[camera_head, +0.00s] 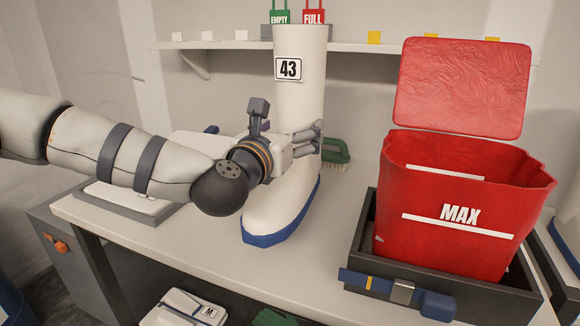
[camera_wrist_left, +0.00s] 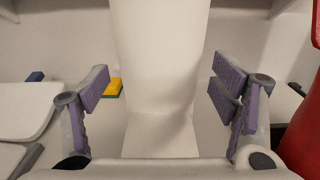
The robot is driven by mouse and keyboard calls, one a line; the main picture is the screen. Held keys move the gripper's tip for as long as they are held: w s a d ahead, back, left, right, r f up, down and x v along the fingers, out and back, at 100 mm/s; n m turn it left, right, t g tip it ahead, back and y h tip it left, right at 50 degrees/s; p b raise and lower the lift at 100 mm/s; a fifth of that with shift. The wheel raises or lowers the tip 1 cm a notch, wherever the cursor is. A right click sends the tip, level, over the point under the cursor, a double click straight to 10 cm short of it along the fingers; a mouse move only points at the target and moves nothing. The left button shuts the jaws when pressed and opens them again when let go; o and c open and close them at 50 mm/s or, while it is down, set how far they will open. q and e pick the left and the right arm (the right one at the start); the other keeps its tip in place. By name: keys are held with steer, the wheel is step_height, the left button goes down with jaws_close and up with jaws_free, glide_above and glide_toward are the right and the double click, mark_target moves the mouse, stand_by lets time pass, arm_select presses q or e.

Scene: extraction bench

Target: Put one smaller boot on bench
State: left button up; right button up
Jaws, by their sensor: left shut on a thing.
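A tall white boot (camera_head: 300,110) with a blue sole and a label reading 43 is upright over the middle of the bench (camera_head: 225,262). My left gripper (camera_head: 308,138) is shut on the boot's shaft, coming from the left. In the left wrist view the white boot (camera_wrist_left: 160,70) stands between the two purple-padded fingers. The sole is at the bench top, but I cannot tell whether it touches or hangs just above. My right gripper is not in view.
A red bin (camera_head: 460,205) marked MAX, lid up, stands in a dark tray (camera_head: 450,298) at right. A green brush (camera_head: 335,152) lies behind the boot. A wall shelf (camera_head: 350,46) holds EMPTY and FULL tags. Free bench lies before the boot.

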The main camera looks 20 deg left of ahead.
arm_select(q)
steer(key=shift+w+f, duration=0.1)
steer(key=shift+f, duration=2.4)
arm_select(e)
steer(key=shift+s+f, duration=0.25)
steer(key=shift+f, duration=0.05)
arm_select(q)
steer(key=shift+f, duration=0.15)
steer(key=o, duration=2)
steer(key=shift+f, duration=0.15)
steer(key=shift+c, duration=0.2)
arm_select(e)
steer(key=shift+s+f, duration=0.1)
arm_select(q)
steer(key=shift+b, duration=0.3)
